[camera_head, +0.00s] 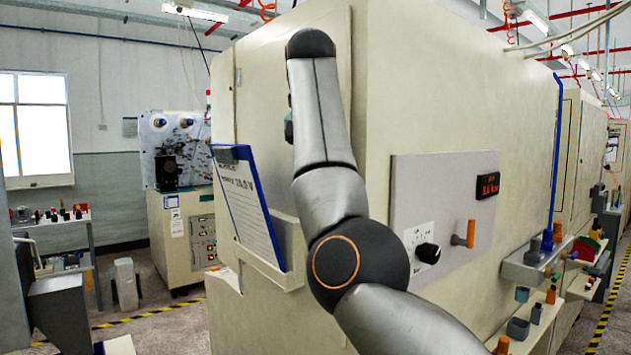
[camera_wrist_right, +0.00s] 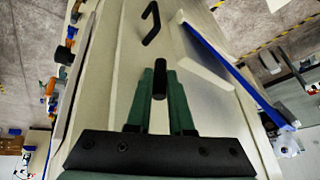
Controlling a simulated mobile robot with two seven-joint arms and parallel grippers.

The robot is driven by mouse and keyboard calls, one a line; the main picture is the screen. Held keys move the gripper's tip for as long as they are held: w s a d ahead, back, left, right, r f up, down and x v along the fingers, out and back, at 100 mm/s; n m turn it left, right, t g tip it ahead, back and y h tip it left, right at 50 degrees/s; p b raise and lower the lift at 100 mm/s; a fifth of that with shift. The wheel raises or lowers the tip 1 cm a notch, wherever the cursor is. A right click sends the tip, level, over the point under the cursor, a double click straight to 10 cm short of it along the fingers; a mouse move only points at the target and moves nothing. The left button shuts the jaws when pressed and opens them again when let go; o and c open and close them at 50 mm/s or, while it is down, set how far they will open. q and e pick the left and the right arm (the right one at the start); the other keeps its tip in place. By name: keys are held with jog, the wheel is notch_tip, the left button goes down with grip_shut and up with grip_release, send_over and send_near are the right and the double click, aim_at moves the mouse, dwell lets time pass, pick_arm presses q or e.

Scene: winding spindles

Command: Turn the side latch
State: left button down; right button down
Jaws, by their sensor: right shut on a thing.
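The side latch (camera_wrist_right: 160,80) is a short black lever on the cream side face of the machine cabinet (camera_head: 430,110). In the right wrist view it lies between the green fingers of my right gripper (camera_wrist_right: 159,92), which is shut on it. The lever lines up roughly with the fingers in that view. In the head view my right arm reaches up across the cabinet, and only a dark green bit of the right gripper (camera_head: 289,127) shows beside the forearm; the latch is hidden there. My left gripper is not in view.
A blue clipboard (camera_head: 246,200) with paper sits in a cream holder (camera_head: 284,277) beside my arm. A black handle (camera_wrist_right: 151,22) stands beyond the latch. A grey control panel (camera_head: 445,205) carries a black knob (camera_head: 427,253) and an orange handle (camera_head: 463,234).

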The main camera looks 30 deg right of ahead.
dwell(0.8)
jog(key=c, duration=0.8)
grip_release()
jog(key=shift+d, duration=0.1)
